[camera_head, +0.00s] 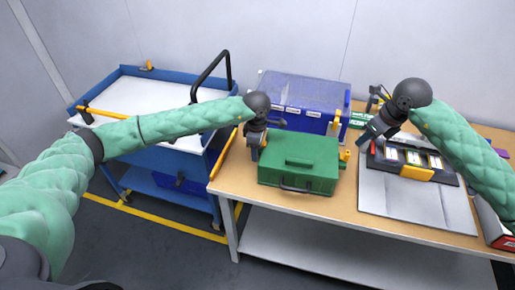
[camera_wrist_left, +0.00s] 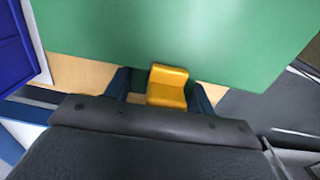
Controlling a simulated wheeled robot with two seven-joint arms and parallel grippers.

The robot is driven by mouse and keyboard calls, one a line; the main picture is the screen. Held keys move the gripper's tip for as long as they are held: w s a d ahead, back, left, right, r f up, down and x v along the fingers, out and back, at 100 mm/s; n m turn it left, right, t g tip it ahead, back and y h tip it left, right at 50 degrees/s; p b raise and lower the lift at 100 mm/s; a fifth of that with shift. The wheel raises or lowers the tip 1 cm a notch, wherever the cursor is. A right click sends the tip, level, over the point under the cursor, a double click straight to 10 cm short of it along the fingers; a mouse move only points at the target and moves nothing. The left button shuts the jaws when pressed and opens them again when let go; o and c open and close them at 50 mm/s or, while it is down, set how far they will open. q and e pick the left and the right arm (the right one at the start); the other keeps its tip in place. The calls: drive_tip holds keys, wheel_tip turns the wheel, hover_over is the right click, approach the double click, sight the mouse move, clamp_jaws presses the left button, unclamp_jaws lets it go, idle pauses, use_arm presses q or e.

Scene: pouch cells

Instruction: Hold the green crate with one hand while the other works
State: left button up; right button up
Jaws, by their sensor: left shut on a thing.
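The green crate (camera_head: 298,178) stands closed on the wooden table, with a dark handle on its front. My left gripper (camera_head: 256,152) is at the crate's left side. In the left wrist view my left gripper (camera_wrist_left: 160,88) has its fingers on either side of a yellow latch (camera_wrist_left: 167,84) on the green crate (camera_wrist_left: 170,35) and is shut on it. My right gripper (camera_head: 369,138) is apart from the crate, to its right, just above the left end of a dark tray (camera_head: 452,179) with several pouch cells (camera_head: 413,157). Its finger opening is too small to make out.
A blue bin (camera_head: 305,121) with a clear lid stands behind the crate. A grey mat (camera_head: 410,200) lies under the dark tray. A blue cart (camera_head: 150,160) stands left of the table (camera_head: 330,205). A red box (camera_head: 493,228) is at the right edge.

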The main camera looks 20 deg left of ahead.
clamp_jaws()
drive_tip(key=w+d+f+n+g+y, duration=0.3)
drive_tip(key=d+f+n+y, duration=0.5)
drive_tip(key=d+f+y, duration=0.3)
drive_tip(key=d+y, duration=0.3)
drive_tip(key=d, duration=0.1)
drive_tip(key=shift+w+y, duration=0.15)
drive_tip(key=shift+y, duration=0.25)
